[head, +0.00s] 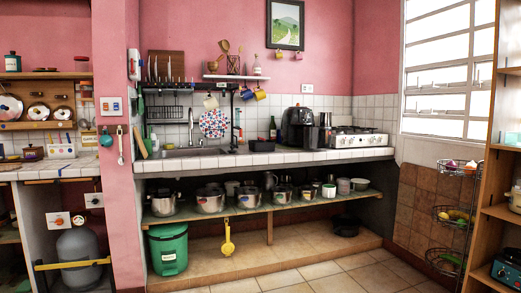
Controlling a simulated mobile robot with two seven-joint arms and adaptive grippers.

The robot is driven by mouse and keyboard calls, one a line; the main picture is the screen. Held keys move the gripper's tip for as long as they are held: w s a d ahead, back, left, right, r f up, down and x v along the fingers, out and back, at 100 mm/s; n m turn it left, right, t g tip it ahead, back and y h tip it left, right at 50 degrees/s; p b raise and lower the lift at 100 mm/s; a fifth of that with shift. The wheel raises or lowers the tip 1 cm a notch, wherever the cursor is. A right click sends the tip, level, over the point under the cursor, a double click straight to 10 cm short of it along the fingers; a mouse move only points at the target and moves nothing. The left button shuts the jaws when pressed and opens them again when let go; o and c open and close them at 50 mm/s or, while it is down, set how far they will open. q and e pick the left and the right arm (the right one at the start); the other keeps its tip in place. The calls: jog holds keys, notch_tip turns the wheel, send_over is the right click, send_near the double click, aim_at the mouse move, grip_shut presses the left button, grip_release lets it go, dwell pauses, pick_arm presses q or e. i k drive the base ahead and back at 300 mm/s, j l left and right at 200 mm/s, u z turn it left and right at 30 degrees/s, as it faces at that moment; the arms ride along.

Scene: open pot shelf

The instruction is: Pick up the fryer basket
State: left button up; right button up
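A black round-sided item (345,226), which looks like a basket or pan, sits on the low tiled ledge under the pot shelf, toward its right end. It is small and dark, so I cannot tell for sure that it is the fryer basket. A black appliance that looks like an air fryer (297,127) stands on the white-tiled counter left of the stove. I cannot tell whether a basket is inside it. Neither of my grippers shows in the head view.
The open shelf (290,204) holds several pots. A green bin (168,249) and a yellow strainer (228,240) are below it. A wire rack (452,215) and a wooden shelf (487,190) stand at right. The tiled floor (350,277) in front is clear.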

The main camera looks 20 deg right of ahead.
aim_at(262, 145)
jog(key=i+l+z, duration=0.25)
jog(key=i+l, duration=0.35)
jog(key=i+l+z, duration=0.3)
jog(key=i+l, duration=0.3)
jog(key=i, duration=0.1)
